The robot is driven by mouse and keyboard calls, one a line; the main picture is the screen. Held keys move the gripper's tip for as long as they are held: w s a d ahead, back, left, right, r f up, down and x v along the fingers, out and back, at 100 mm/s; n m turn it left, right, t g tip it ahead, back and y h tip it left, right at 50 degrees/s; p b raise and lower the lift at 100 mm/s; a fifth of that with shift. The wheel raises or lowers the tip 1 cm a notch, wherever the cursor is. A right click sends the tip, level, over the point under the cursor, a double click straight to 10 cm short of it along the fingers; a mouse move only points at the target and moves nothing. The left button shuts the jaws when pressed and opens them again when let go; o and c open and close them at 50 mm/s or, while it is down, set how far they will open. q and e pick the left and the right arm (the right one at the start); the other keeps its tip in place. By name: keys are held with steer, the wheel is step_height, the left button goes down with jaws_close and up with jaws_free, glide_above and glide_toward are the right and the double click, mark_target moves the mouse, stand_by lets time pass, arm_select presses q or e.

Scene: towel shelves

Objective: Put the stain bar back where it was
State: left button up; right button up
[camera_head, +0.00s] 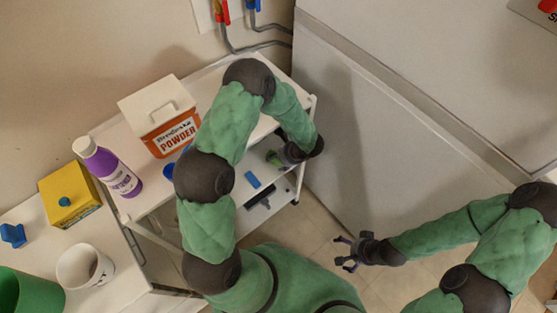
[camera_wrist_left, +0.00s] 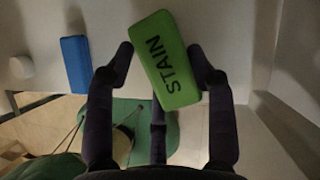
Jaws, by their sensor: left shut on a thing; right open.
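The stain bar (camera_wrist_left: 166,60) is a green block with "STAIN" in black letters. In the left wrist view it sits tilted between the fingers of my left gripper (camera_wrist_left: 160,68), which is shut on it. In the head view my left gripper (camera_head: 287,155) is at the white cart's right side, and a bit of the green bar (camera_head: 273,158) shows beside it. I cannot tell whether the bar touches a shelf. My right gripper (camera_head: 350,253) is open and empty over the floor, right of the cart.
A blue bar (camera_wrist_left: 76,64) lies near the stain bar; it also shows in the head view (camera_head: 252,180), near a dark item (camera_head: 262,198). The cart's top holds a powder box (camera_head: 160,115) and a purple bottle (camera_head: 108,168). A white appliance (camera_head: 345,110) stands close on the right.

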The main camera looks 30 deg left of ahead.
arm_select(q)
steer(key=shift+s+d+f, duration=0.1)
steer(key=shift+s+f, duration=0.1)
steer(key=shift+f, duration=0.35)
steer(key=o, duration=1.2)
steer(key=shift+f, duration=0.1)
steer(key=shift+o, duration=0.7)
steer(key=shift+w+f, duration=0.1)
steer(key=shift+f, duration=0.05)
steer(key=shift+w, duration=0.1)
steer(key=shift+r, duration=0.25)
